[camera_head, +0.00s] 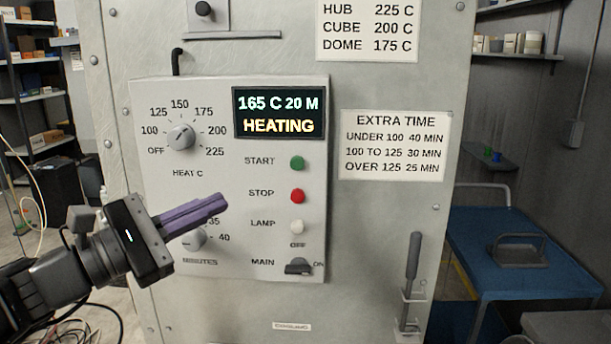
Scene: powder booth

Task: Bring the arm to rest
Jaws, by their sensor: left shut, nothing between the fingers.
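My left gripper (222,203) comes in from the left on my left arm (60,275). Its purple fingers are shut with nothing between them. They are in front of the control panel (255,255), partly covering the minutes knob (193,240) and its scale. The fingertips point right, toward the stop and lamp buttons, and appear apart from them. I cannot tell whether the fingers touch the minutes knob. The display (279,113) reads 165 C 20 M, HEATING. My right gripper is not in view.
The heat knob (181,137), green start button (298,163), red stop button (297,196), white lamp button (297,227) and main switch (298,266) are on the panel. A handle (412,270) stands at lower right. A blue cart (530,240) is at right; shelves (30,90) are at left.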

